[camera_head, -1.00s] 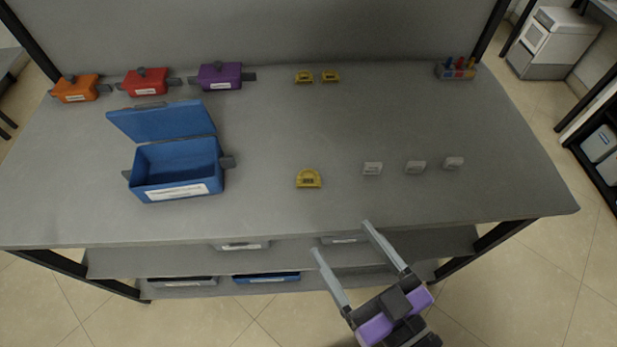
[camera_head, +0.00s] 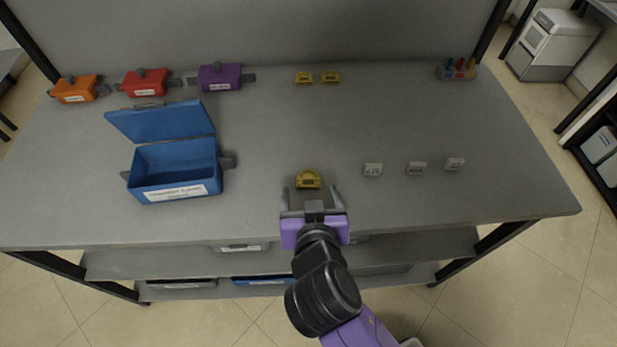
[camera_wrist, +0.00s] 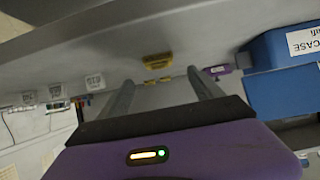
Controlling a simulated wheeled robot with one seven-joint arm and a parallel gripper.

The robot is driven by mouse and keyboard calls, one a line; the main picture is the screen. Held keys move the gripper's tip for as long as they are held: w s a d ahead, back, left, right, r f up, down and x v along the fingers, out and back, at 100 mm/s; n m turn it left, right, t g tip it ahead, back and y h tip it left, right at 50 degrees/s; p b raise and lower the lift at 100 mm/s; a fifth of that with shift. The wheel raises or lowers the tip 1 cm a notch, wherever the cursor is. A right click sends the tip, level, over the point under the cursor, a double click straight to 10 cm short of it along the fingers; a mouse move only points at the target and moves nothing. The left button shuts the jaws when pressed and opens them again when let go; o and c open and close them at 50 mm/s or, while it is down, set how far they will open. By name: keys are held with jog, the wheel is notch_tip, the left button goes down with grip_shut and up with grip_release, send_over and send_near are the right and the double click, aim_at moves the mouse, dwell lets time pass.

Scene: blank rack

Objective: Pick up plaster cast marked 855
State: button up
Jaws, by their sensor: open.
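The fingers also show in the wrist view (camera_wrist: 160,80). Three small white marked blocks stand to the right: one (camera_head: 372,169), a second (camera_head: 416,168) and a third (camera_head: 454,164). Their marks are unreadable.
An open blue case (camera_head: 178,194) stands at left on the grey table (camera_head: 390,115). The table's middle is clear.

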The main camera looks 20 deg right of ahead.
aim_at(308, 174)
jog(key=p+x, duration=0.1)
jog(key=x, duration=0.6)
jog(key=shift+w+p, duration=0.1)
jog(key=shift+p, duration=0.2)
jog(key=c, duration=1.5)
jog(key=shift+r, duration=0.1)
